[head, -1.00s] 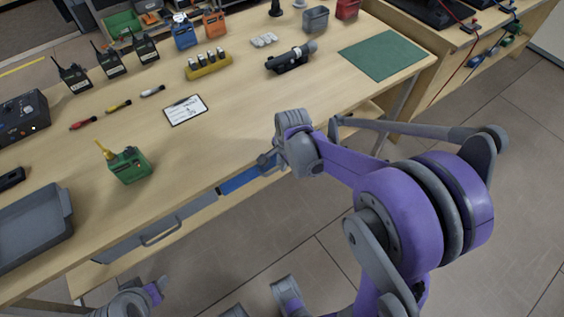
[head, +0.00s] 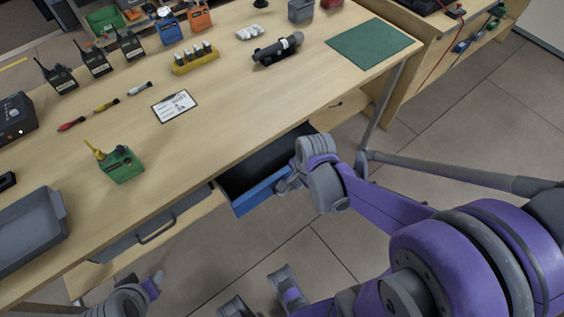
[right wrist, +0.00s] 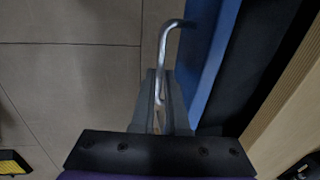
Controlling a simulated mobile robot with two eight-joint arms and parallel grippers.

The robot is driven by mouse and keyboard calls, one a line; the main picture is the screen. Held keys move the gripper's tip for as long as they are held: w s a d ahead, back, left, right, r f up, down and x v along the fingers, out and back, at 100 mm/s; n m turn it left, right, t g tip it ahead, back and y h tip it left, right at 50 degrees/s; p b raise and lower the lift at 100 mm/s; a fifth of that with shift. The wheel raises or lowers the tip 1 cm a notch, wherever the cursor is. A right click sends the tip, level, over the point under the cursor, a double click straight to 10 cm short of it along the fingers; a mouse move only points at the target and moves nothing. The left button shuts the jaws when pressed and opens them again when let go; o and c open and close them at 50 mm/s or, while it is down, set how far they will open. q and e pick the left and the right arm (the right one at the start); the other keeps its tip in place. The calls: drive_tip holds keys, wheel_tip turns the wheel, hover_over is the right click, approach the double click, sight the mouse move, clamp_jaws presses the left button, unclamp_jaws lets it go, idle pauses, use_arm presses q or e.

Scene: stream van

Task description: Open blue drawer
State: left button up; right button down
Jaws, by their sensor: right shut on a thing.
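The blue drawer (head: 262,193) under the workbench stands partly open in the head view, and its dark inside shows. In the right wrist view its blue front (right wrist: 217,65) runs down beside a metal bar handle (right wrist: 166,45). My right gripper (head: 288,184) is at the drawer front. In the right wrist view its fingers (right wrist: 160,98) are closed around the handle. My left gripper (head: 155,281) is low at the bottom left of the head view, apart from the drawer; its jaws are too unclear to read.
A grey drawer (head: 150,232) with a bar handle is shut to the left of the blue one. The floor in front is clear.

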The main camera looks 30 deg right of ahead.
drive_tip(key=s+d+p, duration=0.1)
drive_tip(key=s+p, duration=0.1)
drive_tip(key=s, duration=1)
drive_tip(key=shift+s, duration=0.1)
drive_tip(key=c, duration=1.2)
unclamp_jaws()
drive_tip(key=shift+r, duration=0.1)
wheel_tip(320, 180, up, 10)
drive_tip(key=s+p, duration=0.2)
drive_tip(key=p, duration=0.4)
drive_tip(key=shift+r, duration=0.25)
